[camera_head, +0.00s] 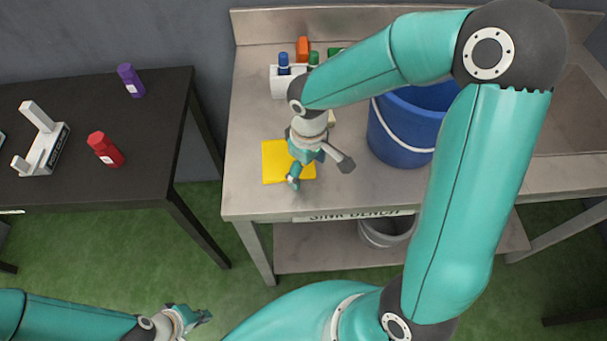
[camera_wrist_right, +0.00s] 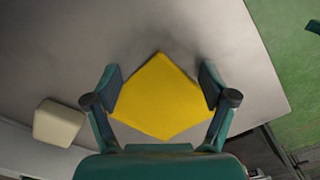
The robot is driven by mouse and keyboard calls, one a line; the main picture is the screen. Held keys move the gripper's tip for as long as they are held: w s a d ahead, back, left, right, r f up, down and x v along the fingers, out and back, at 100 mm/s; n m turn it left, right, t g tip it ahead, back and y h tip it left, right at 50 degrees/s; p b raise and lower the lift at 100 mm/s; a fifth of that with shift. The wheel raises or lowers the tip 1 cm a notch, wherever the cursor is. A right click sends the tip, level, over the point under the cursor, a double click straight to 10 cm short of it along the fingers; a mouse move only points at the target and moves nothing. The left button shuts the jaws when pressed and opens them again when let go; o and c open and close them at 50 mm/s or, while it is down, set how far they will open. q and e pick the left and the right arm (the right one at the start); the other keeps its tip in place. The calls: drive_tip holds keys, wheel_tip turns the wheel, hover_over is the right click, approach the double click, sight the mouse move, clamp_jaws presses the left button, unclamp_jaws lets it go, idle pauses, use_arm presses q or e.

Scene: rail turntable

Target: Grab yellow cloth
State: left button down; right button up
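The yellow cloth (camera_head: 272,163) lies flat near the front left of the metal sink bench (camera_head: 250,200). In the right wrist view the cloth (camera_wrist_right: 160,100) shows as a folded yellow pad between the two fingers. My right gripper (camera_head: 319,172) is over the cloth, pointing down, and hides part of it in the head view. In the wrist view the right gripper (camera_wrist_right: 160,82) is open, with one finger at each side of the cloth. I cannot tell its exact height above the bench. My left gripper (camera_head: 196,318) is low at the bottom left, away from the bench.
A blue bucket (camera_head: 398,135) stands right of the cloth. A cream block (camera_wrist_right: 58,123) lies near the cloth. A white caddy (camera_head: 280,88) with bottles stands behind. A black table (camera_head: 150,150) at left holds purple and red bottles. A grey bucket (camera_head: 380,235) sits on the lower shelf.

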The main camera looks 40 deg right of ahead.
drive_tip(key=shift+s, duration=0.1)
drive_tip(key=c, duration=0.3)
drive_tip(key=shift+c, duration=0.2)
drive_tip(key=shift+r+p, duration=0.4)
drive_tip(key=shift+c, duration=0.5)
wheel_tip(320, 180, up, 3)
drive_tip(key=shift+r+p, duration=0.1)
drive_tip(key=shift+p, duration=1.15)
clamp_jaws()
wheel_tip(320, 180, up, 8)
drive_tip(key=p, duration=0.6)
